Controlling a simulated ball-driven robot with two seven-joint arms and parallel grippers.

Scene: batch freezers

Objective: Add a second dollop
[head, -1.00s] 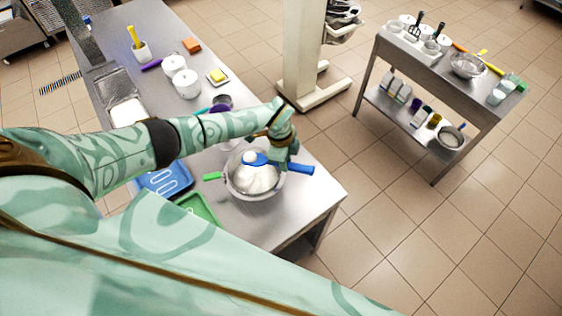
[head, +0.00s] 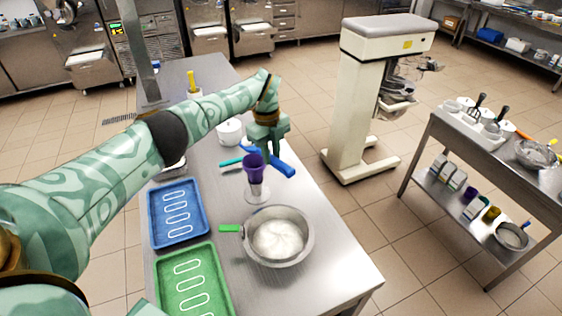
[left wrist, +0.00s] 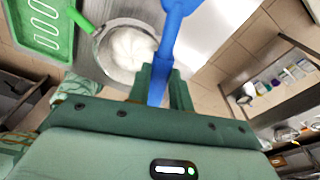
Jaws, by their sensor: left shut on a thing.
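My left gripper (head: 268,148) is shut on a blue-handled tool (head: 283,168), above the table on the far side of the steel bowl. In the left wrist view the blue tool (left wrist: 172,45) runs from between the fingers out of the top edge. The purple thing stands in a clear glass (head: 257,191). The steel bowl (head: 308,248) with a green handle (head: 230,228) holds white cream (head: 278,240). My right gripper is not in view.
A blue tray (head: 153,225) and a green tray (head: 225,290) lie left of the bowl. A white pot (head: 230,132) and a teal tool (head: 230,162) are behind. The table's right front is clear. A white mixer stand (head: 352,100) stands beyond the table.

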